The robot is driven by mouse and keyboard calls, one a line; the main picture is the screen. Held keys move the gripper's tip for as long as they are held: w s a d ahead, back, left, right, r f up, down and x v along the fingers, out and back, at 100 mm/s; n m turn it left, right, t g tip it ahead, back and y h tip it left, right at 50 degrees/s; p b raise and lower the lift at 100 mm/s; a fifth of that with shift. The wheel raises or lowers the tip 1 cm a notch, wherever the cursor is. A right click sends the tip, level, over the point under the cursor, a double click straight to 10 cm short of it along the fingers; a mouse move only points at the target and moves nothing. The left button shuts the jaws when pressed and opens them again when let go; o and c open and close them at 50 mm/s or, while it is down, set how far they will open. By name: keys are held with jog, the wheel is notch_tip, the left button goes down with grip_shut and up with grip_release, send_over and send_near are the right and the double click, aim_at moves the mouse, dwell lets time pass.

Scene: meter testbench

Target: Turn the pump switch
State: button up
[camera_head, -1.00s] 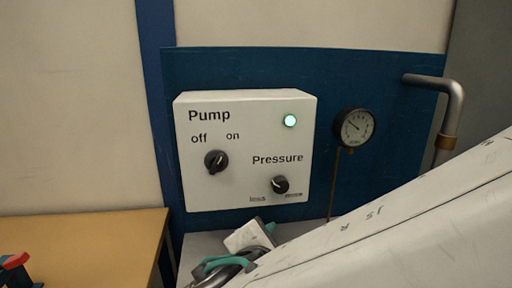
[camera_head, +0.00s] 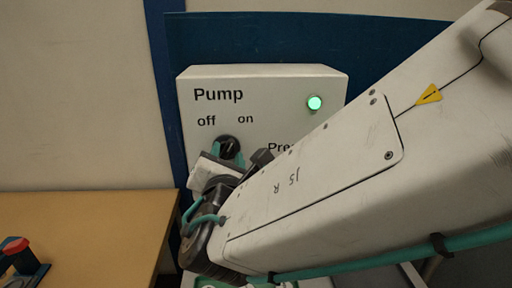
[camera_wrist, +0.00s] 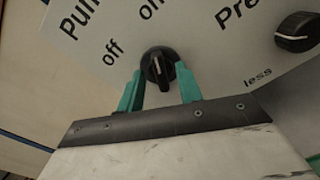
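The black pump switch (camera_head: 229,143) is a round knob below the "off" and "on" labels on a white control box (camera_head: 262,85). My gripper (camera_head: 226,158) is right in front of it and partly hides it in the head view. In the wrist view the pump switch (camera_wrist: 158,66) lies between the two teal fingertips of my gripper (camera_wrist: 160,75), which are spread apart. The left finger looks very close to the knob; I cannot tell if it touches. The knob's grip bar runs nearly up and down in the wrist view.
A round indicator light (camera_head: 314,103) on the box glows pale green. The pressure knob (camera_wrist: 298,32) is at the right in the wrist view; my arm hides it in the head view. A wooden table (camera_head: 90,225) with a red-topped object (camera_head: 17,250) stands at left.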

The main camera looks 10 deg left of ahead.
jog(key=shift+w+a, duration=0.1)
jog(key=shift+w, duration=0.45)
jog(key=shift+c, duration=0.2)
